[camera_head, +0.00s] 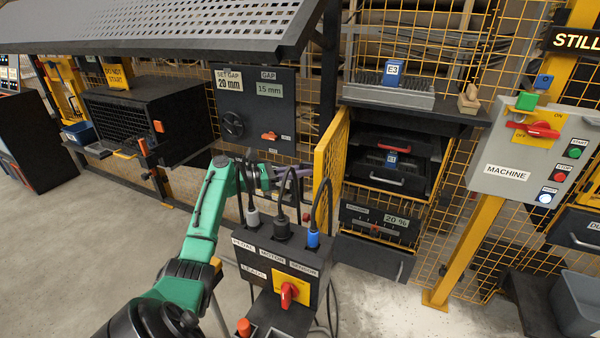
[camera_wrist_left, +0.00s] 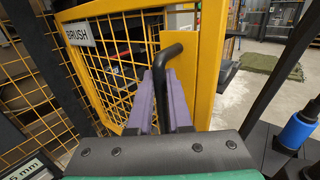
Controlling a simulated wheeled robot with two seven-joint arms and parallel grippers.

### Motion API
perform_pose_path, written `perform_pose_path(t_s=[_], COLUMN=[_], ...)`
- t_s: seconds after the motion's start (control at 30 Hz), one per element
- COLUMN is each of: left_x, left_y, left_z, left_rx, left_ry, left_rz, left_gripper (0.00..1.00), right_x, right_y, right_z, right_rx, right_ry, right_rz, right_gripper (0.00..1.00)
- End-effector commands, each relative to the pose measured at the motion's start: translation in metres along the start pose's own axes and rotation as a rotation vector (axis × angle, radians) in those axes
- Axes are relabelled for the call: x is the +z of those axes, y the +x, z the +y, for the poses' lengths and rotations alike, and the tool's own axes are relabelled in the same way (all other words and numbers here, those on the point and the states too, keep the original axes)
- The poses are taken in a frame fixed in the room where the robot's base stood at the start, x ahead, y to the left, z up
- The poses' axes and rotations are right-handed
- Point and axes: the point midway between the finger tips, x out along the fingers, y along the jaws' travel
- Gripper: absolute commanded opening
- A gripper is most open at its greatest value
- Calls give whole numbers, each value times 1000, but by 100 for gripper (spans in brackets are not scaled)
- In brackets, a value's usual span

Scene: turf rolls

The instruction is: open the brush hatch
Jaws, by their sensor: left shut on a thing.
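The brush hatch (camera_head: 330,163) is a yellow frame with mesh, swung out from the cabinet so that it shows nearly edge-on in the head view. In the left wrist view its yellow frame (camera_wrist_left: 207,70) fills the middle, with a BRUSH label (camera_wrist_left: 79,34) at upper left. A black bent handle (camera_wrist_left: 170,52) stands out from the frame. My left gripper (camera_head: 268,177) has purple fingers, partly hidden behind cables in the head view. In the left wrist view the fingers (camera_wrist_left: 160,98) are shut on the handle. My right gripper is not in view.
The bay beside the hatch holds black units with a red handle (camera_head: 394,146) and a white handle (camera_head: 386,180). A cable box (camera_head: 268,258) with upright plugs stands close in front of my left forearm. A grey machine panel (camera_head: 533,153) is at right. Floor at left is clear.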

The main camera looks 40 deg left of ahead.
Motion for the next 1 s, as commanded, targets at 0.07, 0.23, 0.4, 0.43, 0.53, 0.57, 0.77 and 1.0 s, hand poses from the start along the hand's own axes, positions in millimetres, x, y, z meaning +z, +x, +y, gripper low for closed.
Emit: perform_pose_path(t_s=[0.07,0.23,0.4,0.43,0.53,0.57,0.77,1.0], left_x=[-2,-2,-2,-2,-1,-1,-1,-4], left_y=[0,0,0,0,0,0,-4,-48], left_z=[0,0,0,0,0,0,0,1], left_rx=[-1,0,0,0,1,1,2,4], left_ry=[-2,-1,-1,-1,0,0,0,0], left_rz=[6,6,5,5,4,3,3,5], left_gripper=[0,0,47,47,47,47,47,47], right_x=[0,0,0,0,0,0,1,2], right_y=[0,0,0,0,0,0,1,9], right_z=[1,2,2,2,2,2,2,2], right_rx=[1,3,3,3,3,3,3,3], right_ry=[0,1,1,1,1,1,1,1], right_rz=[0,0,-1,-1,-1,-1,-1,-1], right_gripper=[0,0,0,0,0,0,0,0])
